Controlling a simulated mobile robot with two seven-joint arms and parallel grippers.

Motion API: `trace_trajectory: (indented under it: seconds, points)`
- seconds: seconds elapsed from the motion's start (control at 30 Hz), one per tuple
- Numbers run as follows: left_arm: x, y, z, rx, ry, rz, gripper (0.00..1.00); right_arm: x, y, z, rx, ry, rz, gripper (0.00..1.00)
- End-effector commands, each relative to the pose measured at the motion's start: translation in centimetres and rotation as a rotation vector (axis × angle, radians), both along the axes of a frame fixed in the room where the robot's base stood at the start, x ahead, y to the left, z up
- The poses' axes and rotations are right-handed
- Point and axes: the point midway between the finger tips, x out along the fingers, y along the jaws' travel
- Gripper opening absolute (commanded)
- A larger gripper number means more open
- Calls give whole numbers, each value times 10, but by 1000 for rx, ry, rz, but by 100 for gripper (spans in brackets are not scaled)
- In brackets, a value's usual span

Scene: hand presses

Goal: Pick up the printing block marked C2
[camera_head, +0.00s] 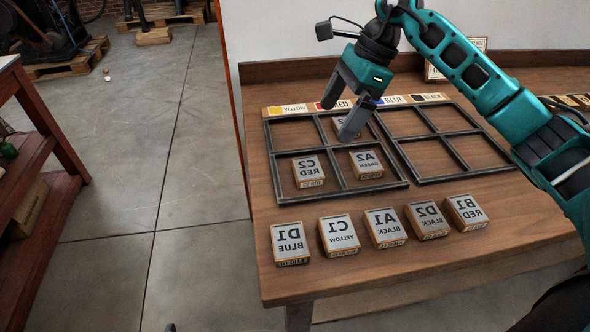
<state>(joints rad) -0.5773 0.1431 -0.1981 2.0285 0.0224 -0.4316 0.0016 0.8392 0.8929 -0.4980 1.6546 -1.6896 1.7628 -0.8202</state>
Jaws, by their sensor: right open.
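The block marked C2 (307,169), with RED under the mark in mirrored letters, lies face up in the lower left compartment of the left black frame (273,163). My right gripper (338,119) is open and points down over the frame's upper right compartment, behind and to the right of C2. It partly hides another block (341,123) there, whose mark I cannot read in full. The gap between the jaws shows no block clearly held. My left gripper is not in view.
Block A2 (367,162) lies in the compartment right of C2. In front stand D1 (289,241), C1 (338,234), A1 (385,226), D2 (427,218) and B1 (466,211). A second frame (401,157) adjoins on the right. A colour label strip (300,110) runs behind.

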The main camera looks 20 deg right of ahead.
Motion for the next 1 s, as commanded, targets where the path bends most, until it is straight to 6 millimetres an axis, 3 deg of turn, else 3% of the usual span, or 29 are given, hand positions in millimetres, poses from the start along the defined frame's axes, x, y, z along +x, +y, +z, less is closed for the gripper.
trace_trajectory:
  seconds: [0.17,0.4,0.73,1.0]
  points:
    - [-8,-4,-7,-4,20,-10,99,0,1,-14,-11,7,1,100]
    - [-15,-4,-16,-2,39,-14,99,4,19,-55,-7,8,1,100]
    - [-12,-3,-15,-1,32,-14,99,8,30,-83,-7,7,0,100]
    - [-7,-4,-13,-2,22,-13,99,13,45,-118,-7,6,0,100]
